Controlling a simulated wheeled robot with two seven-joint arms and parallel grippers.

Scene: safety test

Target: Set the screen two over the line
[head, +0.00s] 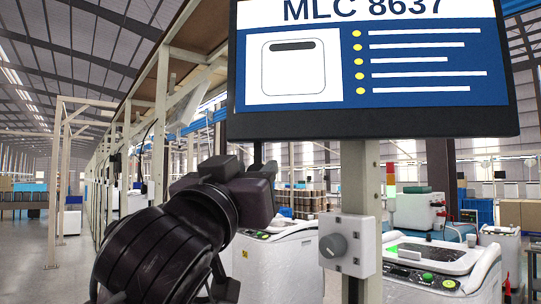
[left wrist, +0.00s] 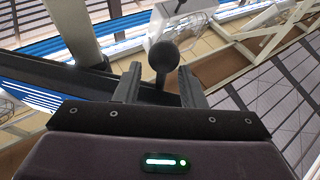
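The screen (head: 370,60) reads "MLC 8637" and hangs on a pale upright post (head: 357,175) at the upper right of the head view. My left gripper (head: 263,163) points up just below the screen's lower left edge. In the left wrist view my left gripper (left wrist: 160,76) is open. A dark round knob on a short stem (left wrist: 163,56) stands between its spread fingers, with no clear contact on either side. A dark bar (left wrist: 50,77), seemingly the screen's frame, runs behind the fingers. My right gripper is not in view.
A grey box with a round dial (head: 347,244) is fixed to the post below the screen. White machines (head: 440,265) stand behind it at the lower right. A beige frame structure (head: 160,110) runs back on the left. Open floor (head: 50,275) shows at the lower left.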

